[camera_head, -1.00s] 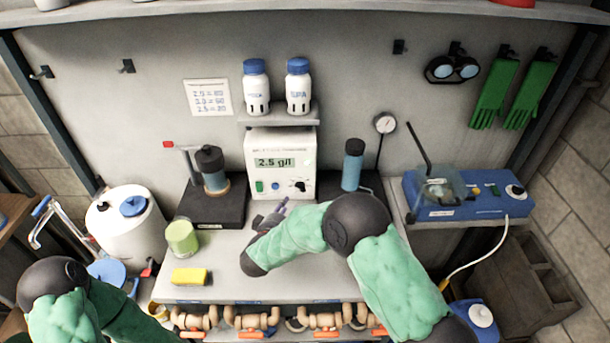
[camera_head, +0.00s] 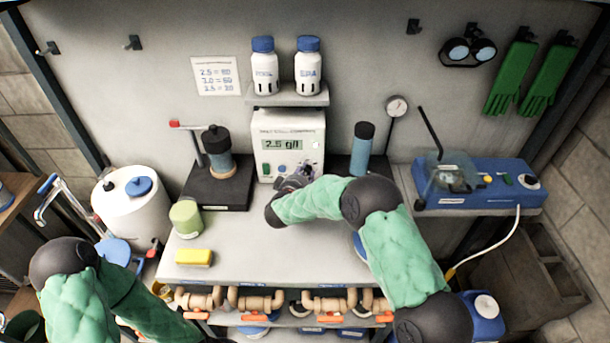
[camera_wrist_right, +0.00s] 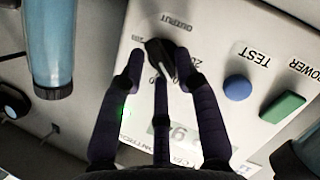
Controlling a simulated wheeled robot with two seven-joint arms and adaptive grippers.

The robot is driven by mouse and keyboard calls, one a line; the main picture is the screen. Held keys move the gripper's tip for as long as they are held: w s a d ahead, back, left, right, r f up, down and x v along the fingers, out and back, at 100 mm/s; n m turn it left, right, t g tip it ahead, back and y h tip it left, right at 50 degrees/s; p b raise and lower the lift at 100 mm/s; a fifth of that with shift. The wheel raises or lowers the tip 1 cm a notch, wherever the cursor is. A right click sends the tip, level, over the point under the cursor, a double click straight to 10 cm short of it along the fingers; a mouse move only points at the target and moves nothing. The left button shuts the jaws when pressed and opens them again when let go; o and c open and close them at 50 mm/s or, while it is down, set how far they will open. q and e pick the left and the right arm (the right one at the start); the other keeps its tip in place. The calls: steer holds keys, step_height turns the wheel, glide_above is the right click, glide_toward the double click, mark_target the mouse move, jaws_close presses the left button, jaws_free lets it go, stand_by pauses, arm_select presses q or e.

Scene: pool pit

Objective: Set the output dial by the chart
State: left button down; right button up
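In the right wrist view the black output dial (camera_wrist_right: 161,58) has a pale pointer mark. My right gripper (camera_wrist_right: 160,65) has its fingers spread around the dial, open; whether they touch it I cannot tell. In the head view my right gripper (camera_head: 297,182) hides part of the box's lower front. My left gripper is out of view.
The blue TEST button (camera_wrist_right: 237,87) and green POWER switch (camera_wrist_right: 283,106) sit beside the dial. The bench middle is clear.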

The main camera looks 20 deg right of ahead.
jaws_close()
stand_by(0.3)
